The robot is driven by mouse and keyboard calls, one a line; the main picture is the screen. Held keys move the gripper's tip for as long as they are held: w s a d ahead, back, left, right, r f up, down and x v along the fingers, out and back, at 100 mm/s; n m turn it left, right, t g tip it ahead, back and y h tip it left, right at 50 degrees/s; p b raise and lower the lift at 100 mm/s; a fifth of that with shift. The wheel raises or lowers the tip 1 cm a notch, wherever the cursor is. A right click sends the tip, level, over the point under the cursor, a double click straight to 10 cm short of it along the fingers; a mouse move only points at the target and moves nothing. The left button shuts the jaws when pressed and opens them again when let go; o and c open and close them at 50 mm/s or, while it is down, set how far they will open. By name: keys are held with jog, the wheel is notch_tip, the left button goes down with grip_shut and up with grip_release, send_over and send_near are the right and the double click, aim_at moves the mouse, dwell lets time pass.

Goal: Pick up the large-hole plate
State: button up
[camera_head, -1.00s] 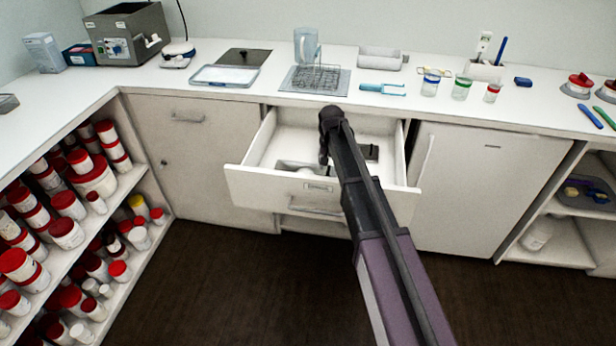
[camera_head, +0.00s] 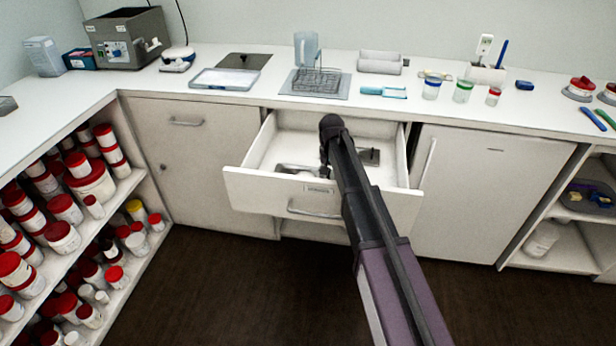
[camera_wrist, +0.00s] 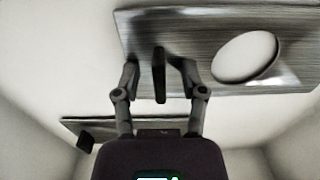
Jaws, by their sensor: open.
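The large-hole plate (camera_wrist: 205,32) is a brushed grey metal plate with a big round hole toward its right in the wrist view. A dark upright handle (camera_wrist: 160,75) stands on its left part. My gripper (camera_wrist: 160,78) is open, with one finger on each side of the handle and a gap on both sides. In the head view my arm reaches down into the open white drawer (camera_head: 262,190), and my fingers are mostly hidden. Grey metal pieces lie there left (camera_head: 298,168) and right (camera_head: 369,157) of my arm; I cannot tell which is the large-hole plate.
A second dark-edged plate (camera_wrist: 88,124) lies in the wrist view, partly hidden behind my gripper. The drawer's walls surround the plates. Above is the white counter (camera_head: 420,115) with a wire rack (camera_head: 317,80), a tray (camera_head: 224,78) and small jars (camera_head: 462,92).

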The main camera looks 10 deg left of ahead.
grip_shut()
jog(key=shift+r, duration=0.15)
notch_tip(320, 180, up, 10)
jog(key=p, duration=1)
dwell(0.8)
